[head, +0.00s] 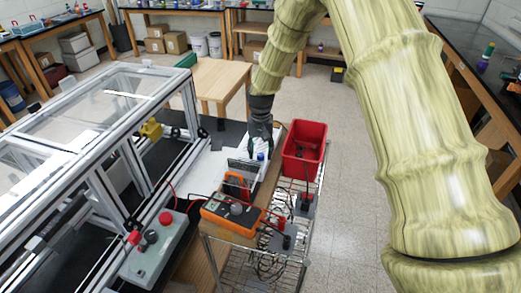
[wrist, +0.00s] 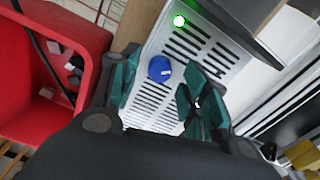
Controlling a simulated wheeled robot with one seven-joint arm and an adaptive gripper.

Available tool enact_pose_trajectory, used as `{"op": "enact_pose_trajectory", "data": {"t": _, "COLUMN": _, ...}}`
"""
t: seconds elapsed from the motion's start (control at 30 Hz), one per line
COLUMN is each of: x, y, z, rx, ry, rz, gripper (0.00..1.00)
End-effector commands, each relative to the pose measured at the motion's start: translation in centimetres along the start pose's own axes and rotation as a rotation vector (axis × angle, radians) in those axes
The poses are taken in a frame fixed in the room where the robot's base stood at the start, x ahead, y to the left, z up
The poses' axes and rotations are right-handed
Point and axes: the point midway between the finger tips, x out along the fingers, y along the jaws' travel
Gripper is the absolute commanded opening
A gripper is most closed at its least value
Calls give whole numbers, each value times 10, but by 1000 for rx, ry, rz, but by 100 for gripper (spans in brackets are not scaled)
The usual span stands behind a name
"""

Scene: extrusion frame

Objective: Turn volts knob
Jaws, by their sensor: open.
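A round blue knob (wrist: 160,68) stands on a pale slotted panel (wrist: 150,105) in the wrist view. No label can be read on it. A lit green light (wrist: 179,20) is on the same panel. In the head view the blue knob (head: 261,156) is a small spot just below my gripper (head: 261,137). My gripper is open and empty. In the wrist view its teal fingers (wrist: 160,82) lie on either side of the knob, apart from it in the picture. I cannot tell the exact height of the fingertips above the panel.
A red bin (head: 318,132) stands right of the panel. An orange multimeter (head: 222,217) with leads lies in front. An aluminium-framed enclosure (head: 100,150) is at the left, with a grey box with red buttons (head: 150,255) before it. Clear floor (head: 355,170) lies to the right.

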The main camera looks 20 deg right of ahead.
Motion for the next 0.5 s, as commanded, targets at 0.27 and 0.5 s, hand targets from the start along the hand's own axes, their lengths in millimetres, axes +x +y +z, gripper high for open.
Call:
{"op": "enact_pose_trajectory", "data": {"t": 0.27, "x": 11, "y": 0, "z": 0, "rx": 0, "ry": 0, "rz": 0, "gripper": 46}}
{"op": "enact_pose_trajectory", "data": {"t": 0.5, "x": 12, "y": 0, "z": 0, "rx": 0, "ry": 0, "rz": 0, "gripper": 46}}
